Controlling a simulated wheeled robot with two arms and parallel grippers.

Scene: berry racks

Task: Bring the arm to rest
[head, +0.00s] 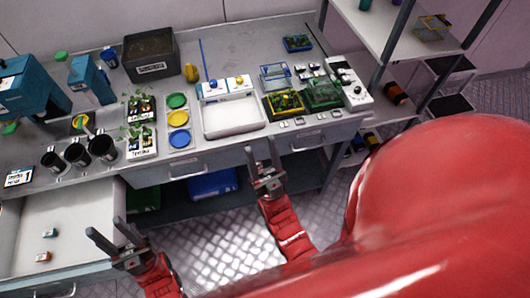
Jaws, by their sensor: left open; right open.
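My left gripper (112,240) is open and empty, in front of the bench and beside the open drawer at the lower left. My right gripper (263,163) is open and empty, in front of the bench's front edge, over the floor. Both red arms come in from the bottom of the head view. Neither gripper touches anything that I can see.
The bench (215,60) carries a white tray (233,115), several coloured discs, black cups (78,154) and small baskets (283,102). An open drawer (60,225) juts out at the lower left. A shelf rack (400,40) stands at the right. Bare floor (215,238) lies between the grippers.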

